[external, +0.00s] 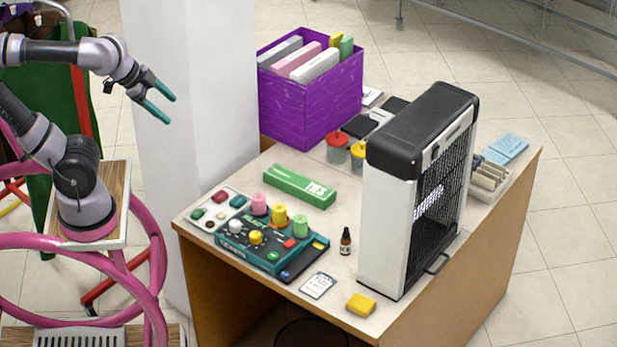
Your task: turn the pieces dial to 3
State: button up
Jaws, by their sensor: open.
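A dark teal control box (262,262) lies near the front left of the table. On its top are a white dial (237,225) and a yellow dial (255,237), with a red button and a green button. I cannot tell which dial is the pieces dial, and the settings are too small to read. Pink, yellow and green spools (279,216) stand along the box's back edge. My gripper (164,101) is open and empty, with teal fingers. It is raised at the upper left, well apart from the box and beside the white pillar.
A tray of coloured pieces (217,209) sits left of the box. A green carton (299,186) lies behind, and a small dark bottle (345,241) stands to the right. A tall black-and-white heater-like unit (393,220) and a purple bin (295,105) rise above the table (480,235).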

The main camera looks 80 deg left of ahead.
jog(key=w+f+n+g, duration=0.2)
jog(key=w+f+n, duration=0.3)
jog(key=w, duration=0.4)
jog(key=n+g+h, duration=0.2)
jog(key=n+g, duration=0.3)
jog(key=n, duration=0.5)
send_over(256, 234)
notch_tip(256, 234, down, 30)
notch_tip(256, 234, down, 11)
jog(key=shift+r, duration=0.1)
grip_shut()
